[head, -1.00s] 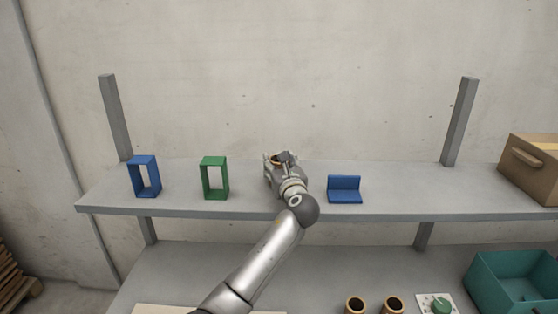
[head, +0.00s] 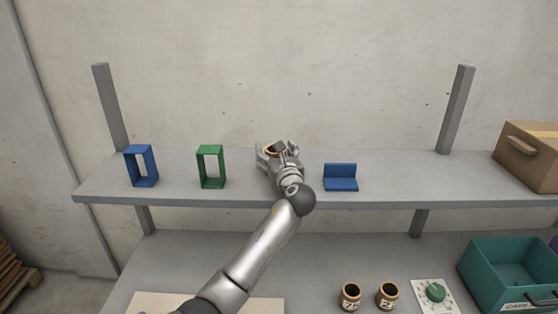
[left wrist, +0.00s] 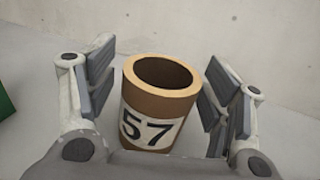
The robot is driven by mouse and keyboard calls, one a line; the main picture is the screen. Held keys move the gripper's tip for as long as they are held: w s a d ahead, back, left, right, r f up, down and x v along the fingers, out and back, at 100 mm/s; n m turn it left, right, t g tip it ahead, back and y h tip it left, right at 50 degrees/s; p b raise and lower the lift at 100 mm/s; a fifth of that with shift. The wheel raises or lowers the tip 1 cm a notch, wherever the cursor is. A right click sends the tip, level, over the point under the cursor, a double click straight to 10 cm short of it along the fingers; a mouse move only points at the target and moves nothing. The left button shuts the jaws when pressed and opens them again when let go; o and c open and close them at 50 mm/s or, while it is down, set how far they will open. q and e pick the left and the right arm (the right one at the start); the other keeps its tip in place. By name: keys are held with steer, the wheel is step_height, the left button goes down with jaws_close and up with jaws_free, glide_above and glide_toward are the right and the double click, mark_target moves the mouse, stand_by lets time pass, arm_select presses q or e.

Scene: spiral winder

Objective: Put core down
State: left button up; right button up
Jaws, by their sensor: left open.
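The core (left wrist: 155,95) is a brown cardboard tube with a white label reading 57. In the left wrist view it stands between the two open fingers of my left gripper (left wrist: 160,98), with a gap on each side. In the head view my left gripper (head: 275,152) is over the upper shelf (head: 240,190), between the green frame and the blue bracket. Only the rim of the core shows there (head: 271,150); my gripper hides the rest. The core appears to stand on the shelf surface, but its base is hidden. My right gripper is not in view.
On the upper shelf are a blue frame (head: 129,168), a green frame (head: 201,168), a blue bracket (head: 341,184) and a cardboard box (head: 525,160). A wall stands behind.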

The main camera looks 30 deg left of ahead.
arm_select(q)
steer(key=b+v, duration=0.3)
steer(key=v, duration=0.8)
steer(key=shift+f, duration=0.1)
steer(key=shift+s+d, duration=0.25)
steer(key=shift+s, duration=0.1)
